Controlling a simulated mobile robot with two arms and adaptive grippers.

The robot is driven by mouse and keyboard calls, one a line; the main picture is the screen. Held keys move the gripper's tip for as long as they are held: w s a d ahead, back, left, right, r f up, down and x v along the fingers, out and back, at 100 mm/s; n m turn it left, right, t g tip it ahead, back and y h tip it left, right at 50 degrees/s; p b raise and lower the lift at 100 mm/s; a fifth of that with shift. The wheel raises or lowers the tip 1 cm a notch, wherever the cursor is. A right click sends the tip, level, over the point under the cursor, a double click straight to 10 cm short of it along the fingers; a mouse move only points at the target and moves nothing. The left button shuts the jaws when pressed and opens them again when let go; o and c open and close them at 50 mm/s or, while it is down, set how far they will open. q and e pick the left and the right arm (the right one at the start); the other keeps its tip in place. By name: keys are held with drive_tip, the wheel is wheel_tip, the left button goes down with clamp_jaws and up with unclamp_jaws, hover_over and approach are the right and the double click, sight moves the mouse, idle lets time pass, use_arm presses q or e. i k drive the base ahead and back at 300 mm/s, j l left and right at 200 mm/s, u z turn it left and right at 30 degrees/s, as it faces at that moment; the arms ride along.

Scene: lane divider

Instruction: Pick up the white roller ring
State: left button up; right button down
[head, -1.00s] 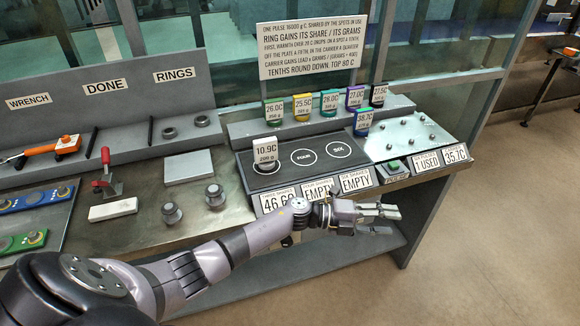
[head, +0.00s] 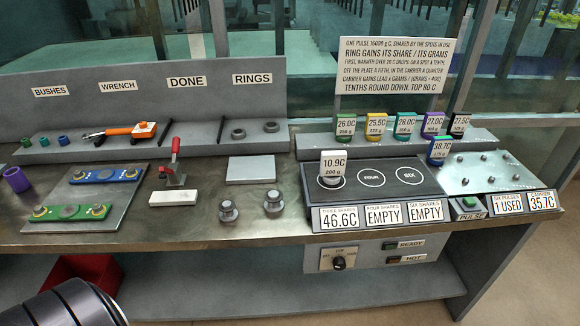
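A white-topped roller ring (head: 332,181) stands on the leftmost spot of the dark heating plate (head: 400,197), with a white card (head: 333,163) reading 10.9C and 200 g at it. The card hides part of the ring. The display below that spot reads 46.6C. The spots marked four and six are bare, and their displays read EMPTY. Neither gripper shows now; only a dark, rounded part of my own arm is in the lower left corner.
Several coloured, tagged rings stand on the rear ledge (head: 400,140); a blue one (head: 438,157) tagged 38.7C stands in front. A pegged light plate (head: 485,172) and a green pulse button (head: 469,202) are at right. Two knobbed weights (head: 273,204) and a red-handled clamp (head: 174,165) stand left.

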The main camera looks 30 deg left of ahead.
sight(332, 163)
drive_tip(key=i+u, duration=0.3)
drive_tip(key=u, duration=0.15)
drive_tip(key=i+u, duration=0.25)
drive_tip(key=u, duration=0.15)
drive_tip(key=i+l+u, duration=0.2)
drive_tip(key=u, duration=0.25)
drive_tip(key=i+l, duration=0.45)
drive_tip(key=i, duration=0.15)
drive_tip(key=k+j+z, duration=0.1)
drive_tip(key=k+z, duration=0.45)
